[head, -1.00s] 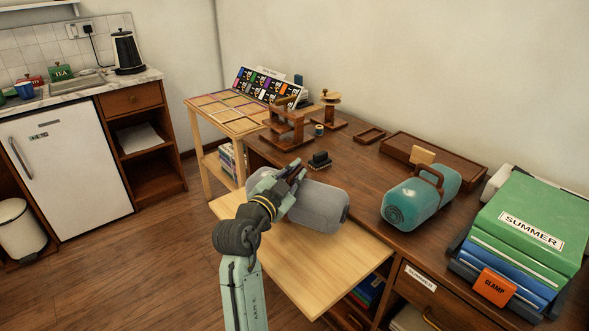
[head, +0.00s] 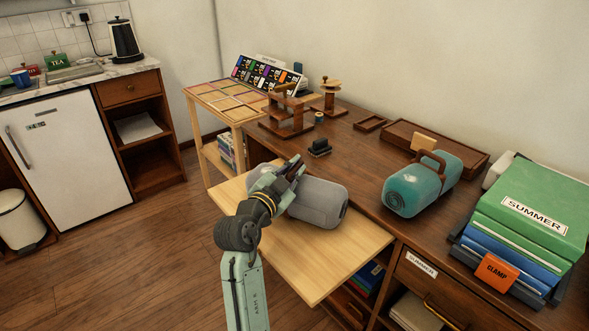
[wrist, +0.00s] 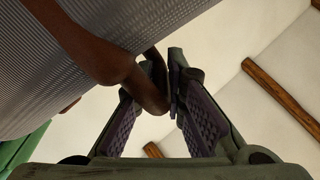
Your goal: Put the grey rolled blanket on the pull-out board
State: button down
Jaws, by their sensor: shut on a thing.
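The grey rolled blanket (head: 318,205) lies on its side over the pale wooden pull-out board (head: 330,265), near the desk edge. I cannot tell whether it touches the board, as its underside is hidden. My gripper (head: 292,172) is at its left end and upper side in the head view. In the wrist view my gripper (wrist: 165,88) is shut on the brown handle (wrist: 100,60) of the ribbed grey roll (wrist: 110,55). The board sticks out from the desk front, with its front right part bare.
A teal roll with a brown handle (head: 421,186) lies on the desk (head: 365,165) to the right. A stack of green and blue binders (head: 525,225) stands at far right. A black stamp-like item (head: 319,148) and a small wooden rack (head: 287,117) are behind the grey roll.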

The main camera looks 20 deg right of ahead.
jog(key=shift+f+b, duration=0.25)
jog(key=shift+b, duration=0.05)
jog(key=c, duration=1.8)
grip_release()
jog(key=shift+c, duration=0.2)
jog(key=shift+o, duration=1.4)
jog(key=shift+f, duration=0.15)
jog(key=v, duration=1.2)
